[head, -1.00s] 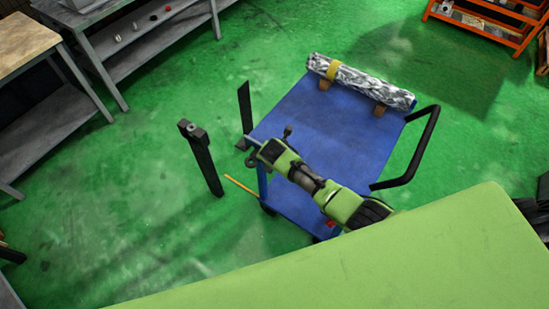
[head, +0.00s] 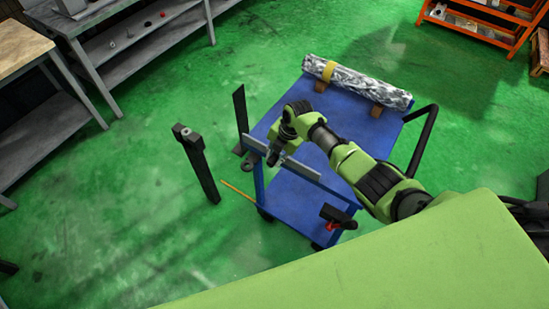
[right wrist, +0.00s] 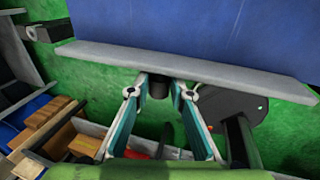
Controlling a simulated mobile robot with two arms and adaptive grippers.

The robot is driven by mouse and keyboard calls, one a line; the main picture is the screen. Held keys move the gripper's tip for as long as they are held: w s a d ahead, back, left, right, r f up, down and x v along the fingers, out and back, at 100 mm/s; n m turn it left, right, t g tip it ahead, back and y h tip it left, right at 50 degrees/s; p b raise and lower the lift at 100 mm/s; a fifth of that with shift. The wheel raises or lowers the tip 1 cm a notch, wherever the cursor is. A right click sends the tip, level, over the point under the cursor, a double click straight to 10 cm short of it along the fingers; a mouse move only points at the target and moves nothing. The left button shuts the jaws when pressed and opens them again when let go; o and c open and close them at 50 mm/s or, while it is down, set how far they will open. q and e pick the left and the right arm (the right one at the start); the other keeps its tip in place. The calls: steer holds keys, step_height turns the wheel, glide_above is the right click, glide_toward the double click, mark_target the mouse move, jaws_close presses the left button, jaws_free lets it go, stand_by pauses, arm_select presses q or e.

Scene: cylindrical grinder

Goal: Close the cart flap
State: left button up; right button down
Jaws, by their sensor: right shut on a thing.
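The blue cart (head: 365,137) stands in the middle of the head view. A light grey flap strip (head: 302,169) runs along its near edge, partly hidden behind my gripper; its exact tilt is hard to tell. In the right wrist view the flap (right wrist: 195,74) spans the picture below the blue cart top (right wrist: 210,30). My right gripper (head: 273,157) is at the middle of the flap. In the wrist view its two fingers (right wrist: 160,100) are closed around a short dark knob (right wrist: 157,86) under the flap's edge. My left gripper is out of view.
A silver roll (head: 358,83) with a yellow band lies on wooden blocks at the cart's far side. A black push handle (head: 424,140) is on the right. A dark post (head: 200,165) stands left of the cart.

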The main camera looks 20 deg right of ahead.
steer(key=c, duration=2.1)
jaws_free()
steer(key=v, duration=1.2)
